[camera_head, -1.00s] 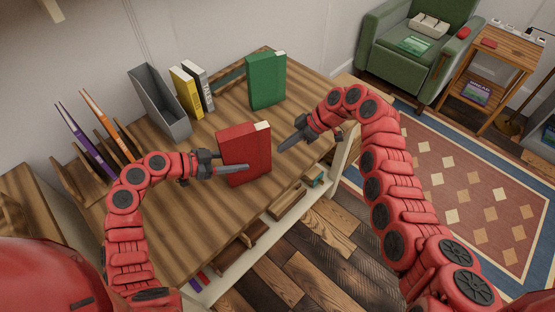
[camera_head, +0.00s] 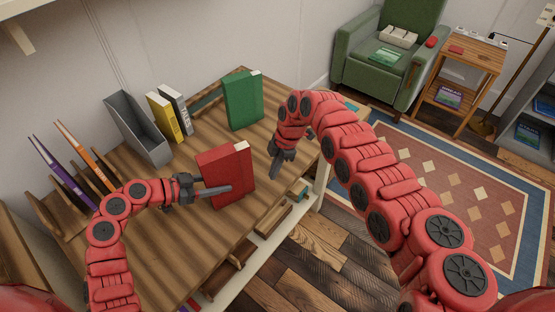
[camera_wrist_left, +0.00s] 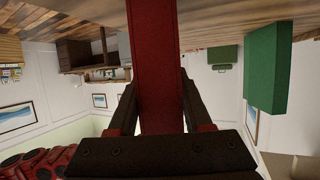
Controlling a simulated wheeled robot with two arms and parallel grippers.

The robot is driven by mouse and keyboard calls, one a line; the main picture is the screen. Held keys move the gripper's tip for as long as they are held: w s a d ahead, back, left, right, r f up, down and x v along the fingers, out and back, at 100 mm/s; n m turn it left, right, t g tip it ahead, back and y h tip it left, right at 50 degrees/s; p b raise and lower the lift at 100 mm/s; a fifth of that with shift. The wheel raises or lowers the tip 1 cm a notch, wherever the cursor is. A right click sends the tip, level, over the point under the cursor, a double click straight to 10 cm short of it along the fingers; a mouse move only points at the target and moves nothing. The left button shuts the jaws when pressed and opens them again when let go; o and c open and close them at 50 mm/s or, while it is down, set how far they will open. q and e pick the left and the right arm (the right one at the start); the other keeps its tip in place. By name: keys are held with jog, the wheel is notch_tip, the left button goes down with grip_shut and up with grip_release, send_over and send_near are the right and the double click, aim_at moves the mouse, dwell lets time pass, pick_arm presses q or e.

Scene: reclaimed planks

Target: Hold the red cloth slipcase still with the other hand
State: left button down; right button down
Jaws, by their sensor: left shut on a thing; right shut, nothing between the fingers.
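The red cloth slipcase (camera_head: 226,166) stands upright near the front edge of the wooden tabletop. A pale strip shows at its top right corner. My left gripper (camera_head: 217,190) is shut on the slipcase from the left, one finger lying across its front face. In the left wrist view the slipcase (camera_wrist_left: 152,60) sits between the two fingers (camera_wrist_left: 160,115). My right gripper (camera_head: 274,171) is shut and empty, pointing down just right of the slipcase, apart from it.
A green slipcase (camera_head: 242,102) stands behind, near the wall. A grey magazine file (camera_head: 137,130), a yellow book (camera_head: 163,118) and a grey-white book (camera_head: 178,108) stand at the back. Purple (camera_head: 65,175) and orange (camera_head: 82,148) books lean in a rack at left.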

jog(key=shift+x, duration=1.05)
jog(key=shift+s+a+r, duration=0.1)
jog(key=shift+s+a, duration=0.15)
jog(key=shift+a, duration=0.35)
jog(key=shift+s+a+r, duration=0.1)
jog(key=shift+s+a, duration=0.1)
jog(key=shift+a, duration=0.35)
jog(key=shift+s+a+f, duration=0.1)
jog(key=shift+s+a, duration=0.2)
jog(key=shift+a, duration=0.35)
jog(key=shift+a, duration=0.1)
